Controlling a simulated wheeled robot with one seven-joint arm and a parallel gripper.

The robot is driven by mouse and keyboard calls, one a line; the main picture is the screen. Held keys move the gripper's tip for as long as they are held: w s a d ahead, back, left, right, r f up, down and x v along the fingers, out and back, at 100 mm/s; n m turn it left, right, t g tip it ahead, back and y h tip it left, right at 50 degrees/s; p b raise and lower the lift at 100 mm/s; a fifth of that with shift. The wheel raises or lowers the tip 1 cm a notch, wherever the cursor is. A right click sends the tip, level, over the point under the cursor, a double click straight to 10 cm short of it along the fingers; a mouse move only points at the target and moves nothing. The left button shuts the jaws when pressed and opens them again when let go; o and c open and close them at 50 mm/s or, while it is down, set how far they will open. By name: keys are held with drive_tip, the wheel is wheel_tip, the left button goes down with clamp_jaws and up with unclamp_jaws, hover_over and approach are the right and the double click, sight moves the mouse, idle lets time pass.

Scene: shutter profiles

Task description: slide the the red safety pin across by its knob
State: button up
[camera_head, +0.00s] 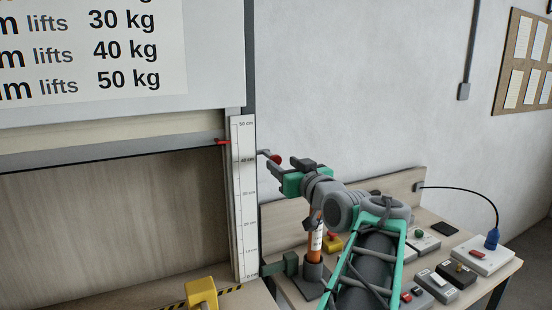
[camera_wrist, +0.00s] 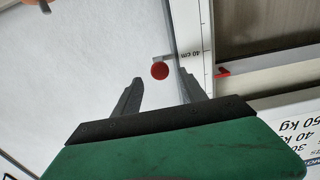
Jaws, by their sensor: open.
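The safety pin's round red knob (camera_head: 275,159) is at the right of the post, near the 40 cm mark, on a short grey rod. It also shows in the wrist view (camera_wrist: 160,71), where it lies just beyond and between my fingertips. My gripper (camera_head: 284,169) is open and points at the knob from the right. Both dark fingers show spread apart in the wrist view (camera_wrist: 159,88). I cannot tell whether the knob is touched; it appears free.
A white centimetre scale (camera_head: 243,190) runs up the post. A red pointer (camera_head: 223,142) sits at the shutter's lower edge (camera_head: 120,155). A bench with several control boxes (camera_head: 432,287), a yellow block (camera_head: 201,292) and an orange cylinder (camera_head: 315,240) stand below.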

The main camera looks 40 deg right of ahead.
sight(277, 160)
drive_tip(key=x, duration=0.3)
drive_tip(key=shift+w+p, duration=0.2)
drive_tip(key=shift+p, duration=0.15)
drive_tip(key=shift+c, duration=0.2)
clamp_jaws()
idle(0.8)
